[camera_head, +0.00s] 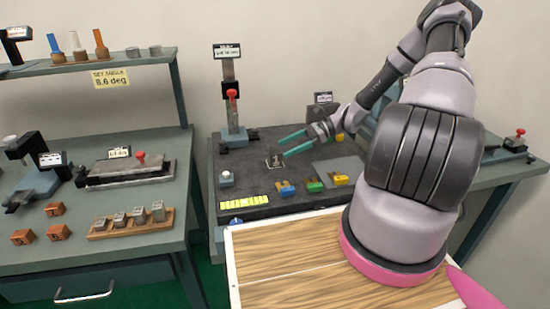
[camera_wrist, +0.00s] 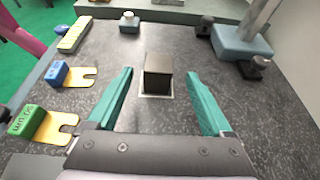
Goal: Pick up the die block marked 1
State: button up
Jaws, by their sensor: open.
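A dark block (camera_wrist: 158,72) stands on a white-outlined square on the dark bench mat, in the middle of the wrist view. It also shows small in the head view (camera_head: 276,159). I cannot read a number on it. My gripper (camera_head: 282,148) is open, its two green fingers pointing toward the block. In the wrist view the fingers lie to the left and right of the block, with a gap on each side and nothing held. Orange blocks (camera_head: 55,209) with dark marks sit on the left bench; their marks are too small to read.
A post stand with a red knob (camera_head: 232,94) rises behind the square. Blue (camera_head: 285,187), green (camera_head: 314,186) and yellow pieces line the mat's front. A wooden rack (camera_head: 132,224) of grey blocks stands on the left bench. The wooden top (camera_head: 290,275) is clear.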

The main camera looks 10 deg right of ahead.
aim_at(275, 154)
jog(key=shift+x, duration=2.7)
jog(key=shift+f, duration=0.2)
grip_shut()
